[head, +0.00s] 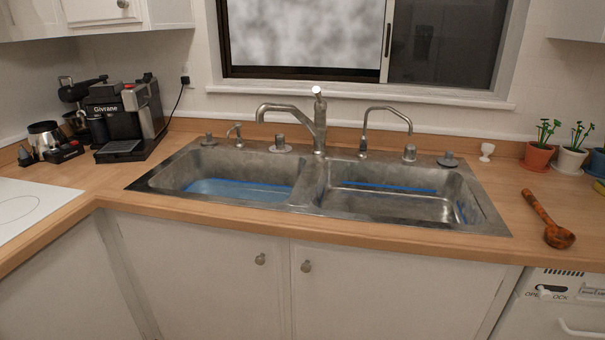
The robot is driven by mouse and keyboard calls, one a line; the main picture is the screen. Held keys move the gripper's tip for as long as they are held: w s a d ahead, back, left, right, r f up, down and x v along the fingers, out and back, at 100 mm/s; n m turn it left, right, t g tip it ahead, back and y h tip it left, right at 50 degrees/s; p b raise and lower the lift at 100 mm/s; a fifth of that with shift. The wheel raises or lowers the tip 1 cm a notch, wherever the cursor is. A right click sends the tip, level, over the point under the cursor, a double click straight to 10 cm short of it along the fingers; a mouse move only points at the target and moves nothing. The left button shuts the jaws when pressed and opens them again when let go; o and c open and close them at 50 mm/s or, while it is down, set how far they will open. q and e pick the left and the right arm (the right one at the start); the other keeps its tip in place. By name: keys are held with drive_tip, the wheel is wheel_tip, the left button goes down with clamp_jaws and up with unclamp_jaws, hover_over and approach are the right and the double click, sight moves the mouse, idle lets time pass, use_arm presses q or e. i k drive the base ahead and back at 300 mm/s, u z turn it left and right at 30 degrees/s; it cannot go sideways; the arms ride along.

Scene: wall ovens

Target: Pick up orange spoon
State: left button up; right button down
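An orange-brown spoon (541,213) lies on the wooden counter to the right of the sink. Its handle points back and to the left, and its round bowl is at the front right, near the counter's front edge. Nothing touches it or covers it in the head view. Neither of my grippers shows in this view.
A double metal sink (305,204) with taps is set in the wooden counter (300,224). Potted plants (570,160) and a small white cup (486,151) stand behind the spoon. A coffee machine (124,118) is at the left. Counter around the spoon is clear.

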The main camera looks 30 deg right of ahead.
sight(558, 237)
drive_tip(key=z, duration=1.55)
drive_tip(key=k, duration=0.25)
drive_tip(key=z, duration=1.4)
drive_tip(key=i, duration=0.8)
drive_tip(key=u, duration=0.35)
